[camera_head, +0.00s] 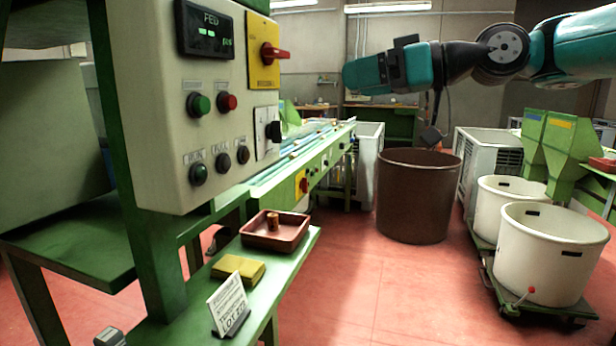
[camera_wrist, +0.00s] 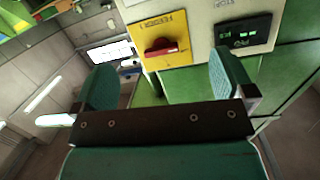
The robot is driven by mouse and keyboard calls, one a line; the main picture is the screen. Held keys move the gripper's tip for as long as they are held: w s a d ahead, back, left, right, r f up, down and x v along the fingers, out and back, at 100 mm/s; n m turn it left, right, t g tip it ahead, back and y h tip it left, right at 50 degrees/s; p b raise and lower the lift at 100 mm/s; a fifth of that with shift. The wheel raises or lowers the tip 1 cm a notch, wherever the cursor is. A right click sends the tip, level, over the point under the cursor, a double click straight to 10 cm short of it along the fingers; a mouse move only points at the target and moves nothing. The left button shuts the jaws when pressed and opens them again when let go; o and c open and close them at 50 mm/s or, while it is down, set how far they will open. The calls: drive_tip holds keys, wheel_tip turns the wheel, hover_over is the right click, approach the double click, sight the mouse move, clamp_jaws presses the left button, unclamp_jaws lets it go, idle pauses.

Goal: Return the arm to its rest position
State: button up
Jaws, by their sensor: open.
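My arm reaches in from the upper right in the head view, raised above the floor and bins. My gripper (camera_head: 352,75) is at its left end, pointing left toward the control panel (camera_head: 205,110) with a clear gap in the picture. In the wrist view my gripper (camera_wrist: 168,82) has its two green fingers wide apart with nothing between them. Beyond them, the panel's red rotary switch (camera_wrist: 163,47) on a yellow plate and its dark display (camera_wrist: 243,34) show. The red switch (camera_head: 270,53) is also in the head view, its handle lying roughly level.
A brown bin (camera_head: 412,205) stands below my arm. White tubs (camera_head: 550,255) are at right. Red floor between is clear.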

drive_tip(key=s+a+f+m+g+h, duration=0.2)
drive_tip(key=s+f+h, duration=0.2)
drive_tip(key=s+f, duration=0.45)
drive_tip(key=s+d+f+m+g+h, duration=0.2)
drive_tip(key=s+d+f+h, duration=0.1)
drive_tip(key=s+f, duration=0.65)
drive_tip(key=s+d+f+m+g+h, duration=0.15)
drive_tip(key=s+d+f+h, duration=0.25)
drive_tip(key=s+f, duration=0.6)
wheel_tip(320, 180, up, 16)
drive_tip(key=p, duration=1.4)
drive_tip(key=shift+s+a+r+g+y, duration=0.15)
drive_tip(key=shift+a+g+y, duration=0.05)
drive_tip(key=shift+g+y, duration=0.15)
